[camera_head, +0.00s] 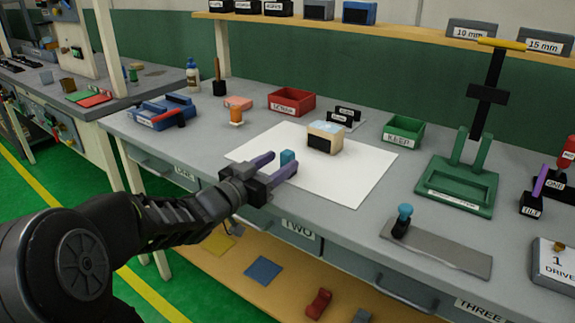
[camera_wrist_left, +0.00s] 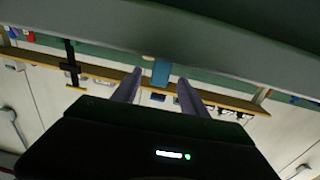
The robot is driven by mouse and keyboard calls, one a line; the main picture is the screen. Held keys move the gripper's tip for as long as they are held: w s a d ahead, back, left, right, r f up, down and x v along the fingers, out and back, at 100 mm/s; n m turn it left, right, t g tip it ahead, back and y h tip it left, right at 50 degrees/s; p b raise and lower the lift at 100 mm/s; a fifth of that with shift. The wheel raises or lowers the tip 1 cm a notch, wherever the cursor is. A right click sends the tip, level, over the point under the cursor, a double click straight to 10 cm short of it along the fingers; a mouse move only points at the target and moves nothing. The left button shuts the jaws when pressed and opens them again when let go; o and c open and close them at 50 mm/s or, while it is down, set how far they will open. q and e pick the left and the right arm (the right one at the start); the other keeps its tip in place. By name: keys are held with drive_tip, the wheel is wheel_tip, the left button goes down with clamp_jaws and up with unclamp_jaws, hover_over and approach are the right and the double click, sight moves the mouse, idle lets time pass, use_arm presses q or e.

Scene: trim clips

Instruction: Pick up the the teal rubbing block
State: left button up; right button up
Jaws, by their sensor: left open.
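The small teal rubbing block (camera_head: 288,158) stands on the white sheet (camera_head: 345,185) on the workbench, near the sheet's left side. My left gripper (camera_head: 283,161) is open, low over the bench, with its two purple-grey fingers pointing at the block. In the left wrist view the block (camera_wrist_left: 161,72) shows in the gap between the fingertips (camera_wrist_left: 161,79), with space on both sides. It is not gripped. How far it sits between the fingers is hard to tell. My right gripper is not in view.
A beige and black block (camera_head: 325,137) stands on the sheet behind the teal one. An orange-topped item (camera_head: 237,115), a red bin (camera_head: 291,102) and a green bin (camera_head: 403,131) stand farther back. A green stand (camera_head: 455,185) and a grey plate (camera_head: 435,248) are to the right.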

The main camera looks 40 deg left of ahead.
sight(284, 160)
use_arm(q)
drive_tip(key=w, duration=0.4)
drive_tip(key=shift+f, duration=0.1)
drive_tip(key=shift+c, duration=0.2)
clamp_jaws()
idle(0.6)
